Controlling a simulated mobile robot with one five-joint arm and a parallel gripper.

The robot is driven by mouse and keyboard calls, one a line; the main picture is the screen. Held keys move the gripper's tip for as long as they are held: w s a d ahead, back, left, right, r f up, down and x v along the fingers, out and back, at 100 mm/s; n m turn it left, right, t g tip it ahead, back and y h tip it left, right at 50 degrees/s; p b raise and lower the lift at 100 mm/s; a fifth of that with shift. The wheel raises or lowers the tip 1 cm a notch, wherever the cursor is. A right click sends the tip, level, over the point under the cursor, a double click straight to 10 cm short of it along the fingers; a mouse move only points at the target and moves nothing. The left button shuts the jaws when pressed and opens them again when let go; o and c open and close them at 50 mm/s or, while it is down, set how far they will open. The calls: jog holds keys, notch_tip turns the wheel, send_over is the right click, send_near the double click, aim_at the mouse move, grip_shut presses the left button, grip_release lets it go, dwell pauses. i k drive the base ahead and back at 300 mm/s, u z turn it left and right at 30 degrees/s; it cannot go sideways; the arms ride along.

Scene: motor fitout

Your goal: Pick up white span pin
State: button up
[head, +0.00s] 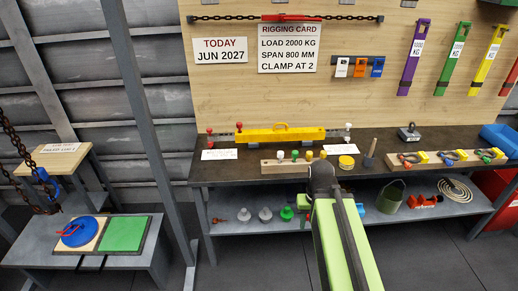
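A white-topped pin (280,156) stands at the left of a row of pins in a wooden block (270,166) on the dark workbench. Green and yellow pins stand to its right. Another white-topped piece (347,128) stands at the right end of a yellow beam (280,134), and a red-topped one is at its left end. My gripper (322,176) is a dark shape at the end of my green arm, in front of the bench edge, right of and below the white pin. It appears apart from the pin. Its fingers are too hidden to tell open or shut.
Labels, a round yellow tin (346,162), a tool in a cup (370,152) and a shackle board (450,159) share the bench (240,170). A lower shelf holds loose parts. A steel post (150,130) and hanging chain (20,145) are at the left.

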aim_at(280, 154)
jog(key=u, duration=0.8)
jog(key=i, duration=1)
jog(key=u, duration=0.55)
